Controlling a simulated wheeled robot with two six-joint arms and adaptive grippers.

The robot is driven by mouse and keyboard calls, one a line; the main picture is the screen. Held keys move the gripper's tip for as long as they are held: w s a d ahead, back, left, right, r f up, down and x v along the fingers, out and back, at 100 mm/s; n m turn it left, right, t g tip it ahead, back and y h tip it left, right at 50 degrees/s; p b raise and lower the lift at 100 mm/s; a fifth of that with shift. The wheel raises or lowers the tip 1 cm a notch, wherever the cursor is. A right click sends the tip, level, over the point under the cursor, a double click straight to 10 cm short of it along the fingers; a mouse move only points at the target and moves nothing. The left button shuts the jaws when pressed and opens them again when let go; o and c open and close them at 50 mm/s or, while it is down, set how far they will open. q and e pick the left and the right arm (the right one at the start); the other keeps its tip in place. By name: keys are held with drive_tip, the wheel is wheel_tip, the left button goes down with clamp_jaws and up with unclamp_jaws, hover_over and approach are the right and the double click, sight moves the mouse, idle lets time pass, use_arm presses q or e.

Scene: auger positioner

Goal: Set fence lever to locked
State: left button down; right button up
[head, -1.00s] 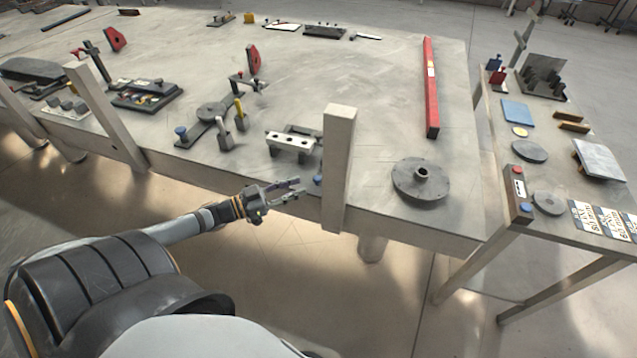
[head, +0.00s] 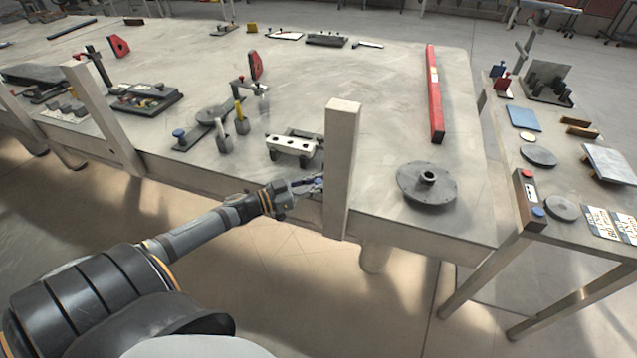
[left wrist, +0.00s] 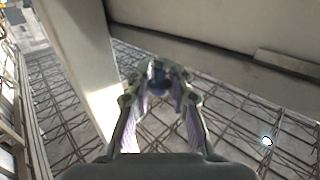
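My right gripper is not in view.
The grey post (head: 341,165) rises close beside the left gripper, an obstacle on its right. A block with holes (head: 291,146) sits just behind on the large table (head: 385,120). A round flanged disc (head: 427,184) lies right of the post. A side table (head: 560,233) stands further right.

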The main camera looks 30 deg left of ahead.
use_arm(q)
drive_tip(key=shift+d+r+n+y+p, duration=0.2)
drive_tip(key=shift+n+y+p, duration=0.2)
drive_tip(key=shift+p, duration=0.45)
drive_tip(key=shift+w+d+f+t+y+p, duration=0.15)
drive_tip(key=shift+t+y+p, duration=0.15)
drive_tip(key=shift+t+y, duration=0.15)
drive_tip(key=shift+f+n, duration=0.15)
drive_tip(key=shift+n, duration=0.15)
drive_tip(key=shift+f, duration=0.15)
drive_tip(key=c, duration=1.5)
unclamp_jaws()
drive_tip(key=shift+c, duration=0.2)
drive_tip(key=shift+o, duration=0.4)
drive_tip(key=shift+s+r, duration=0.2)
